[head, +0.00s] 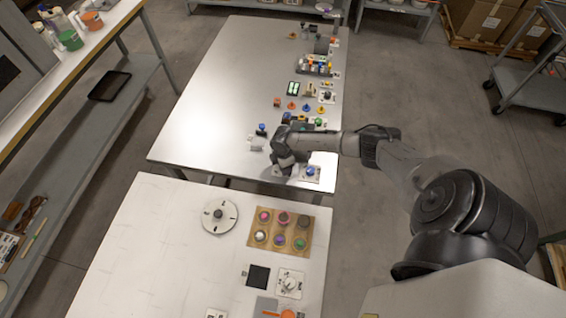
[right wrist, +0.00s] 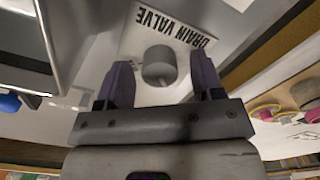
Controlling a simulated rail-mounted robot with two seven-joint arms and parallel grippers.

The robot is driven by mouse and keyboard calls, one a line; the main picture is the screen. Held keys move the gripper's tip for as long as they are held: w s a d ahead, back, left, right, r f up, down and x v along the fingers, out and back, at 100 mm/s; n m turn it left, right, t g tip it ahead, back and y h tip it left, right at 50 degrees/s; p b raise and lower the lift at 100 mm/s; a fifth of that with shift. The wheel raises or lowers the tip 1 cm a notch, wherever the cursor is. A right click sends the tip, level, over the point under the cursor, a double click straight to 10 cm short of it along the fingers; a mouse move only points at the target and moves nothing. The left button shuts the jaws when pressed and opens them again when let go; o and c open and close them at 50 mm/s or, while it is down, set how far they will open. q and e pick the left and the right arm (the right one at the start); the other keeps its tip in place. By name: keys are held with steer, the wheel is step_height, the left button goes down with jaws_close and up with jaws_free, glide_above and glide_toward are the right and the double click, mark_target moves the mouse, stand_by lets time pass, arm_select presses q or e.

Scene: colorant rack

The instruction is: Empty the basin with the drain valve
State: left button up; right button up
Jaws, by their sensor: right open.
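The drain valve (right wrist: 159,66) shows in the right wrist view as a round grey knob on a white plate (right wrist: 147,28) lettered "DRAIN VALVE". My right gripper (right wrist: 160,80) is open, with one dark finger on each side of the knob. I cannot tell whether the fingers touch it. In the head view, my right gripper (head: 284,164) is low over the near right part of the far table and hides the valve. The basin cannot be made out for certain. My left gripper is not in view.
A white plate with a blue knob (head: 310,172) sits just right of my gripper on the far table (head: 215,95). Several small coloured parts line that table's right side. The nearer table holds a wooden rack (head: 272,247) of coloured jars and a white dial (head: 219,216).

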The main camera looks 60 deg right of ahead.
step_height(320, 180, up, 14)
steer(key=p, duration=0.1)
stand_by(0.5)
steer(key=shift+f, duration=0.1)
stand_by(0.5)
